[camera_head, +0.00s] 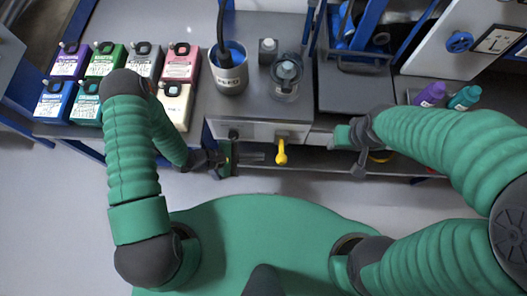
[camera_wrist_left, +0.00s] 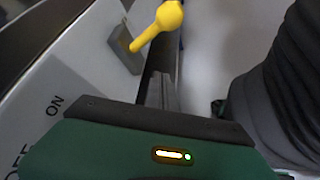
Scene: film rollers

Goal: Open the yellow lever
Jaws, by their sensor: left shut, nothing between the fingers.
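The yellow lever (camera_head: 281,153) is on the front face of the grey machine bench and hangs downward, with a rounded knob at its end. In the left wrist view the lever (camera_wrist_left: 166,19) comes out of a grey slotted plate on a white panel. My left gripper (camera_head: 257,158) is shut and empty, just left of the lever, with its fingers pointing toward it. In the left wrist view its fingertips (camera_wrist_left: 160,90) are below the lever, with a small gap. My right gripper (camera_head: 360,163) is right of the lever at the bench front; its jaws are unclear.
A dark knob (camera_head: 234,134) is on the same front face. Above stand a labelled container with blue contents (camera_head: 230,84) and a clear jar (camera_head: 286,89). Several coloured canisters (camera_head: 105,60) are at left; purple (camera_head: 431,93) and teal bottles (camera_head: 465,97) are at right.

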